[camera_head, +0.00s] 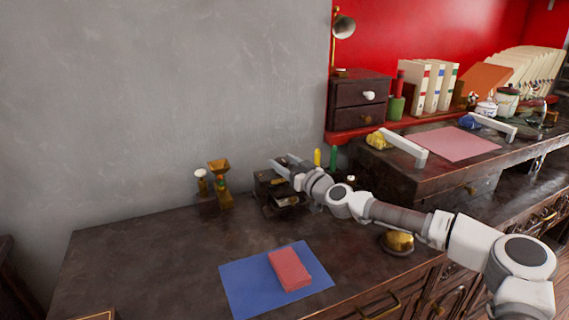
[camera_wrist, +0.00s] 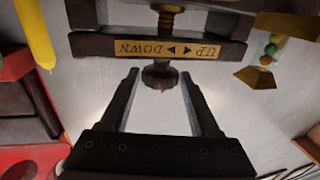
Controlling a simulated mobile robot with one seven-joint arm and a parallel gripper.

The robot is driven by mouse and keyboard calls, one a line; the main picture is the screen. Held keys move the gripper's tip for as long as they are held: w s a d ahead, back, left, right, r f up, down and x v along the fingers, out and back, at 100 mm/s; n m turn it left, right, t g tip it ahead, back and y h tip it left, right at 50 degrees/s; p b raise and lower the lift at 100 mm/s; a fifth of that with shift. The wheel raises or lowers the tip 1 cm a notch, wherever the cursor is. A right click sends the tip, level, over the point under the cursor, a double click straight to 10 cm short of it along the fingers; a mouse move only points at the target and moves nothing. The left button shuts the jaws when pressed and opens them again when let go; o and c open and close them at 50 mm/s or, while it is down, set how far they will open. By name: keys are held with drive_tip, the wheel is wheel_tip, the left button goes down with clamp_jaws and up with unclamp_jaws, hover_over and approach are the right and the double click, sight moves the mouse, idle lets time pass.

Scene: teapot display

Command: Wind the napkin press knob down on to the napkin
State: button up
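The napkin press (camera_head: 268,186) is a dark frame on the counter near the grey wall, with a pale item, perhaps the napkin (camera_head: 287,201), low inside it. In the wrist view, the press's brass plate (camera_wrist: 165,48) reads UP and DOWN with arrows, upside down. The dark round knob (camera_wrist: 161,76) sits on a threaded screw at the press's top. My gripper (camera_wrist: 159,82) is open, with its fingertips on either side of the knob and a visible gap on both sides. In the head view, my gripper (camera_head: 284,168) is at the press's top; the knob is hidden there.
A brass-funnelled stand (camera_head: 220,185) is left of the press. Yellow (camera_head: 317,158) and green (camera_head: 333,157) upright items are behind it. A red block (camera_head: 289,270) lies on a blue mat (camera_head: 240,285). A brass object (camera_head: 398,241) is front right. The counter's left is clear.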

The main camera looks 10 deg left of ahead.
clamp_jaws()
